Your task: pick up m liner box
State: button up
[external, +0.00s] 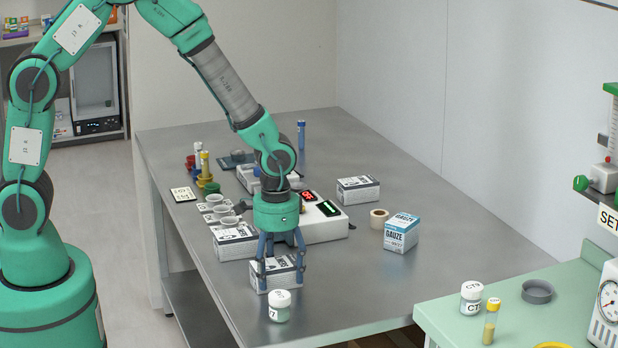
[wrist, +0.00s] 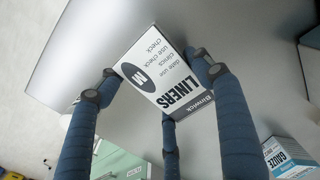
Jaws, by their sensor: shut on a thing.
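The M liner box is a white and grey carton marked LINERS with a dark circled M; it shows in the wrist view (wrist: 165,72) and in the external view (external: 272,277). My gripper (external: 281,268) points down over it near the front of the metal table. In the wrist view, the blue fingers of my gripper (wrist: 158,88) close around the box from several sides. My gripper is shut on the box. Its underside is hidden, so I cannot tell whether it touches the tabletop.
A white-lidded jar (external: 279,306) stands just in front of the box. Another carton (external: 233,242) and a white device with displays (external: 325,226) are behind it. A gauze box (external: 401,233), a tape roll (external: 379,219) and a carton (external: 358,190) stand to the right. The table's right side is clear.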

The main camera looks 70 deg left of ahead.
aim_at(278, 265)
jog(key=shift+r, duration=0.15)
jog(key=shift+r+p, duration=0.3)
jog(key=shift+r, duration=0.25)
notch_tip(278, 265, up, 2)
jog(key=shift+r+p, duration=0.15)
jog(key=shift+p, duration=0.3)
jog(key=s+a+r+p, duration=0.1)
jog(key=s+a+p, duration=0.1)
jog(key=s, duration=1.4)
jog(key=shift+r, duration=0.15)
jog(key=shift+w+a+p, duration=0.1)
jog(key=shift+a+p, duration=0.05)
jog(key=shift+p, duration=0.15)
